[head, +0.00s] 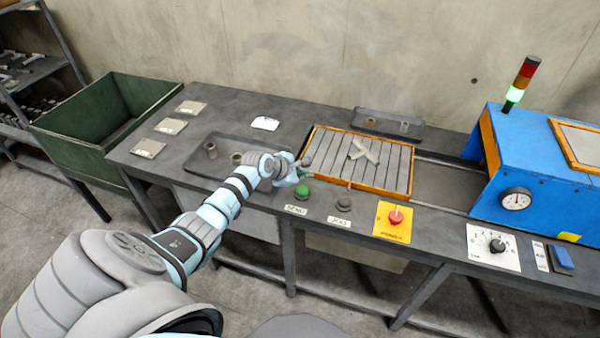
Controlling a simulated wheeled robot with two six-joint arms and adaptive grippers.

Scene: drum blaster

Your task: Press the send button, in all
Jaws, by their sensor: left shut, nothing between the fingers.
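The send button is a green dome (302,192) near the front edge of the bench, with a white label reading SEND in front of it. My left gripper (303,171) is shut and empty. In the picture it is just above the green button; I cannot tell whether it touches it. My left arm reaches in from the lower left. My right gripper is not in view.
A dark button (344,202) labelled JOG and a red button on a yellow plate (394,218) stand to the right. A slatted tray (325,150) holds crossed grey parts. A blue machine (545,175) with a lit green lamp stands at right. A grey tray (200,171) holds several cylindrical parts.

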